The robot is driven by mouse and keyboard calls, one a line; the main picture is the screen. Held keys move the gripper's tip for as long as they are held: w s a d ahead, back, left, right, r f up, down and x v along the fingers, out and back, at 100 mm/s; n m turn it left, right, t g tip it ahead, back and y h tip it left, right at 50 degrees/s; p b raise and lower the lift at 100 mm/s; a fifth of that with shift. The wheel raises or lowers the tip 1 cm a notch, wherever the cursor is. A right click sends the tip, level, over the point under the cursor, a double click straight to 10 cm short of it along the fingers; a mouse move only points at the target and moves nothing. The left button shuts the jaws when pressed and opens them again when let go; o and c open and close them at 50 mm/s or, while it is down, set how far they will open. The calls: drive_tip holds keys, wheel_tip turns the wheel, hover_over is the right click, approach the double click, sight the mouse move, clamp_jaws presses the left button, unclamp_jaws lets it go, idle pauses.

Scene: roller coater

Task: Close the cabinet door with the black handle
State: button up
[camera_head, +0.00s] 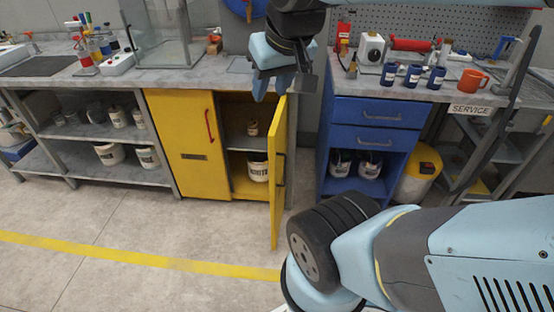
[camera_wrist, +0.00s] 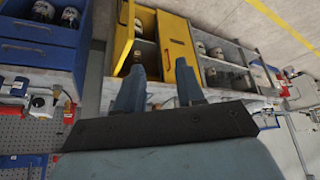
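The yellow cabinet (camera_head: 181,130) stands under the grey bench in the head view. Its right door (camera_head: 275,190) is swung open toward me and seen nearly edge-on, with a dark handle (camera_head: 281,168) on its right-hand face. The left door is closed and has a red handle (camera_head: 210,125). My gripper (camera_head: 272,88) is above the open door, near the bench's front edge, with its fingers apart and empty. The wrist view shows the gripper (camera_wrist: 160,66) open with a clear gap, and the open door (camera_wrist: 123,35) beyond the left finger, in a turned-over view.
Inside the cabinet are a small jar (camera_head: 253,127) and a white bucket (camera_head: 257,170). A blue drawer cabinet (camera_head: 371,112) stands to the right, close to the open door. The floor (camera_head: 120,215) in front is clear.

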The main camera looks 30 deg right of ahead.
drive_tip(key=w+d+f+m+g+y, duration=0.35)
drive_tip(key=w+d+f+m, duration=0.35)
drive_tip(key=f, duration=0.4)
drive_tip(key=w+d+f+m+g+y, duration=0.2)
drive_tip(key=w+d+f+m+y, duration=0.3)
drive_tip(key=w+f, duration=0.45)
drive_tip(key=s+d+f+m+t+y, duration=0.1)
drive_tip(key=d+f+m+t, duration=0.4)
drive_tip(key=f, duration=0.5)
drive_tip(key=s+d+f+m+t+y, duration=0.1)
drive_tip(key=d+f+m+t, duration=0.4)
drive_tip(key=f, duration=0.5)
drive_tip(key=s+d+f+m+t+y, duration=0.1)
drive_tip(key=d+f+m+t, duration=0.4)
drive_tip(key=f, duration=0.5)
drive_tip(key=w+a+m+g, duration=0.1)
drive_tip(key=w+a, duration=0.6)
drive_tip(key=w, duration=0.3)
drive_tip(key=shift+w+a, duration=0.15)
drive_tip(key=shift+a, duration=0.1)
drive_tip(key=shift+c, duration=0.2)
clamp_jaws()
